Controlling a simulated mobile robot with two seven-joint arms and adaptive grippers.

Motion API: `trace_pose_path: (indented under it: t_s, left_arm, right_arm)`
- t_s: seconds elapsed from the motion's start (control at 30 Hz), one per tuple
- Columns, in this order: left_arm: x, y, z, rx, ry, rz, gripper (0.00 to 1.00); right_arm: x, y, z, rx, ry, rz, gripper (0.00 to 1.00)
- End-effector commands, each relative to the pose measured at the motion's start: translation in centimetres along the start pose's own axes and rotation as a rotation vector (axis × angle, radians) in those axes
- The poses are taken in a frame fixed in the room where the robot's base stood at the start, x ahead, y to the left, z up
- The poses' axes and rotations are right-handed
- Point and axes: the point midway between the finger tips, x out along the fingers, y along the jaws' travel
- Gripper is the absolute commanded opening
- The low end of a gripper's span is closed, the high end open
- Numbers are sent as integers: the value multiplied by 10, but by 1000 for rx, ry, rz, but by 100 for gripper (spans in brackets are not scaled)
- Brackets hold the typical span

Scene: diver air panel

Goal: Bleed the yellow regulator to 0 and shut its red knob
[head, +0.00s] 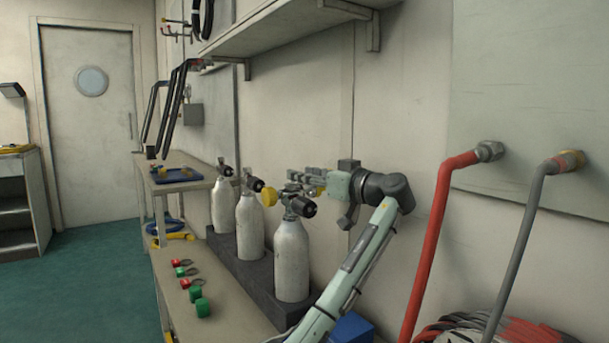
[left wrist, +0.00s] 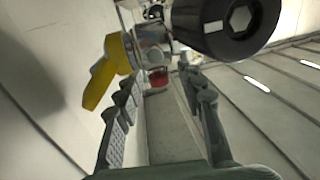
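My left gripper (head: 303,181) reaches leftward over the tops of the nearer gas cylinders. In the left wrist view its fingers (left wrist: 160,82) are apart, with nothing held between them. A yellow lever-like part (left wrist: 106,72) is beside the left finger. A small red part (left wrist: 158,77) shows beyond the fingertips, in the gap between them; I cannot tell whether it is the red knob. A large black valve knob (left wrist: 238,24) is close at the upper right. In the head view a round yellow part (head: 269,196) sits by the cylinder valves. No gauge reading is legible. My right gripper is not seen.
White cylinders (head: 291,262) stand in a dark rack (head: 257,268) along the wall. Red and green fittings (head: 202,307) lie on the bench (head: 225,325). A red hose (head: 432,240) and a grey hose (head: 518,245) hang at right. A shelf (head: 285,30) is above.

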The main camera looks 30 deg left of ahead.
Motion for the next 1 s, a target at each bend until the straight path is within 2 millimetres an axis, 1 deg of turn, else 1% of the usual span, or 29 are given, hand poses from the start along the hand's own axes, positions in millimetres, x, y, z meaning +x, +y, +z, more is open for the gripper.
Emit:
trace_pose_path:
  t_s: [0.17, 0.3, 0.4, 0.5, 0.6, 0.7, 1.0]
  left_arm:
    - [-33, 2, 1, 0, -1, 6, 39]
    - [-64, 1, 1, -1, -1, 5, 39]
    - [-83, 1, 0, -1, -1, 4, 39]
    - [-98, 1, 0, 0, 0, 3, 39]
    - [-109, 0, 0, 0, -1, 3, 39]
    - [-113, 0, 0, 0, 0, 2, 39]
    - [-114, 0, 0, 0, 1, 1, 38]
  right_arm:
    - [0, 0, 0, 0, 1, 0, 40]
    - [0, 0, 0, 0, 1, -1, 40]
    - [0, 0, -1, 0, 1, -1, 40]
    - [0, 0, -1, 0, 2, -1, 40]
    - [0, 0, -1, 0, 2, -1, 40]
    - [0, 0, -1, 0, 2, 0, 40]
    - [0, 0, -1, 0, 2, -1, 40]
